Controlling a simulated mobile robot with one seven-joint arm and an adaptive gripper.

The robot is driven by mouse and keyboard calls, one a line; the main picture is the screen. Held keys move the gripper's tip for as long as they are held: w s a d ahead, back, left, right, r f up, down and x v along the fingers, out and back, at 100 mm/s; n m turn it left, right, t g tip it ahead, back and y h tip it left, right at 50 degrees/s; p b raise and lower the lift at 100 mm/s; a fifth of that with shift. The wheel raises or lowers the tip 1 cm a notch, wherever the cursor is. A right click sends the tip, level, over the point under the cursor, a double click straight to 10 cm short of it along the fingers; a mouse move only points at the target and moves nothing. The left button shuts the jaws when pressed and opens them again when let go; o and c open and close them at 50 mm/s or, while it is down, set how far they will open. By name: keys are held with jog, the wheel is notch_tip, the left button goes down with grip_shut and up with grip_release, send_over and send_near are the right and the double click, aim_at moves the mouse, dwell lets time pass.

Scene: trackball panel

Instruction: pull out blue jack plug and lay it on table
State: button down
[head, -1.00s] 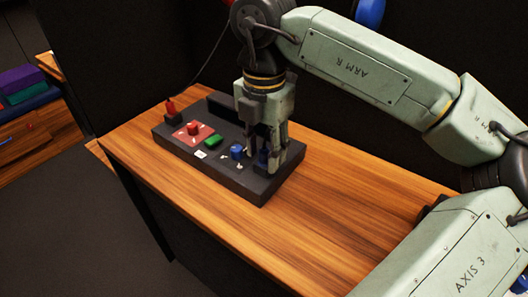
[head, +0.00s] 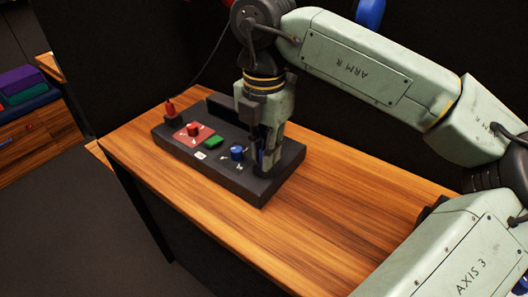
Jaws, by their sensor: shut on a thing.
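A dark control panel (head: 225,178) lies on the wooden table. My gripper (head: 265,167) points straight down at the panel's right end, with its fingers close together. A small bit of dark blue, the blue jack plug (head: 260,156), shows at the fingers, which are shut on it. The fingers hide most of the plug, and I cannot see its socket or whether it is fully seated. A blue knob (head: 237,152) stands on the panel just left of the fingers.
The panel also carries a red knob on a red plate (head: 194,130), a green button (head: 212,141) and a red plug-like part (head: 170,107) with a cable at the back left. The wooden table (head: 340,200) is clear to the right of the panel. A dark wall stands behind.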

aim_at(264, 146)
dwell(0.4)
jog(key=shift+r+p, duration=1.95)
jog(key=shift+r, duration=1.1)
jog(key=shift+s+f, duration=0.1)
